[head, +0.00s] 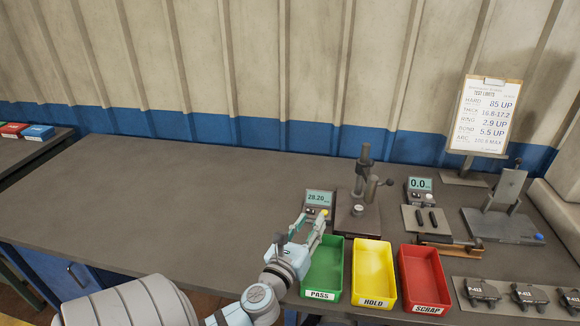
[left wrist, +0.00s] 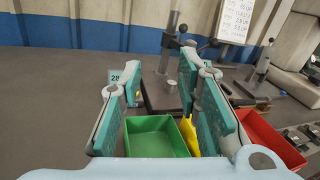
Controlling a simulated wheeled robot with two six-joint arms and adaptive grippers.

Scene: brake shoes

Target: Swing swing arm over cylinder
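A dark bench stand (head: 357,220) is behind the green and yellow bins, with an upright post (head: 364,165) at its back. An arm with a dark ball knob (head: 388,182) sticks out to the right of the post; I take it for the swing arm. A small round silver piece (head: 357,209) sits on the base, perhaps the cylinder. In the left wrist view the post (left wrist: 170,45) stands beyond the fingers. My left gripper (head: 314,228) is open and empty, above the green bin's back left, left of the stand. It also shows in the wrist view (left wrist: 155,95).
A display (head: 317,198) reading 28.20 is left of the stand. Green (head: 308,290), yellow (head: 372,302) and red (head: 427,308) bins stand in front. Another display (head: 420,184), a fixture (head: 500,225) and several labelled parts (head: 482,292) are to the right. The left bench top (head: 150,200) is clear.

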